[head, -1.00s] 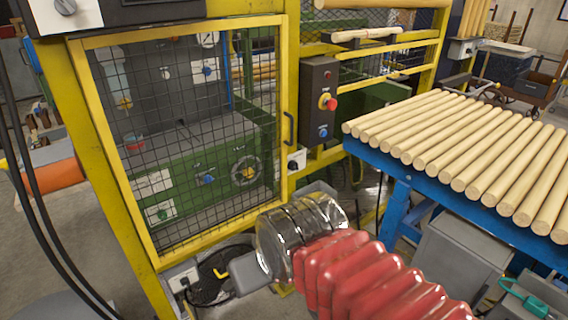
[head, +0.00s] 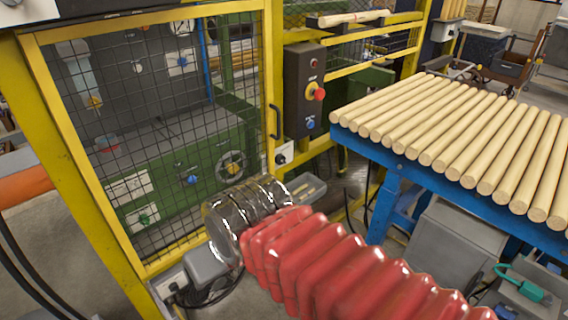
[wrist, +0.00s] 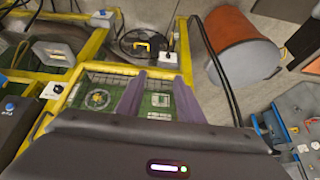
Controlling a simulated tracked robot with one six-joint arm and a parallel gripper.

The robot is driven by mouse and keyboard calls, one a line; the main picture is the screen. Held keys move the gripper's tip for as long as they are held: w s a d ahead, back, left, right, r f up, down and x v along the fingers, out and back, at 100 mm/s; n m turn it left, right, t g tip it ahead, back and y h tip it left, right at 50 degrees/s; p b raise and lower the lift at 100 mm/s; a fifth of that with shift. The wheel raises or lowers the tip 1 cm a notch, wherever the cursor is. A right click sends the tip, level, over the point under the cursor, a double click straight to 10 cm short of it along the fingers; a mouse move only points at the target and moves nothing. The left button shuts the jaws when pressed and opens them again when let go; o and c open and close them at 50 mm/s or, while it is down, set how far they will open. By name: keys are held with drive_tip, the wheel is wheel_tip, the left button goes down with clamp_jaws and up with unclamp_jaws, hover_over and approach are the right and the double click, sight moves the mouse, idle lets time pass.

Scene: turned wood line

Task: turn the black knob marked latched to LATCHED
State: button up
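A white plate with a black knob (head: 284,157) is on the yellow post beside the cage door's handle; it also shows at the left of the wrist view (wrist: 52,91). A second white plate with a dark knob (head: 173,284) is low on the frame at the left, and shows at the top of the wrist view (wrist: 168,59). I cannot read which is marked latched, nor either setting. My gripper (wrist: 160,82) has its two purple fingers apart with nothing between them, facing the cage and touching neither knob. In the head view its fingers are hidden.
The yellow-framed mesh door (head: 270,60) encloses a green machine. A dark control box (head: 304,90) with a red button is right of it. A blue table (head: 400,165) of wooden rods stands right. A black cable coil (wrist: 135,46) lies on the floor.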

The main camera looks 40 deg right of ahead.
drive_tip(key=shift+o, duration=0.5)
drive_tip(key=w+d+r+t+h, duration=0.1)
drive_tip(key=w+d+t+h, duration=0.1)
drive_tip(key=w+d, duration=1.2)
drive_tip(key=shift+w+n+h, duration=0.4)
drive_tip(key=shift+h, duration=0.4)
drive_tip(key=w+d+f+n+t, duration=0.2)
drive_tip(key=w+d+f, duration=0.2)
drive_tip(key=d, duration=0.5)
drive_tip(key=w+d+f+n+t, duration=0.2)
drive_tip(key=w+d+f, duration=0.15)
drive_tip(key=d, duration=0.55)
drive_tip(key=w+d+f+n+t, duration=0.25)
drive_tip(key=w+d, duration=0.25)
drive_tip(key=d, duration=0.4)
drive_tip(key=n+t+y, duration=0.2)
drive_tip(key=n, duration=0.1)
approach(284, 162)
wheel_tip(284, 162, up, 2)
drive_tip(key=s+d+f+n+t+y, duration=0.1)
drive_tip(key=s+f+t+y, duration=0.1)
drive_tip(key=s+f, duration=0.1)
drive_tip(key=shift+s+f, duration=0.25)
drive_tip(key=shift+s, duration=0.65)
drive_tip(key=shift+d+n, duration=0.15)
drive_tip(key=shift+n, duration=0.1)
drive_tip(key=w, duration=1.4)
drive_tip(key=shift+a, duration=0.2)
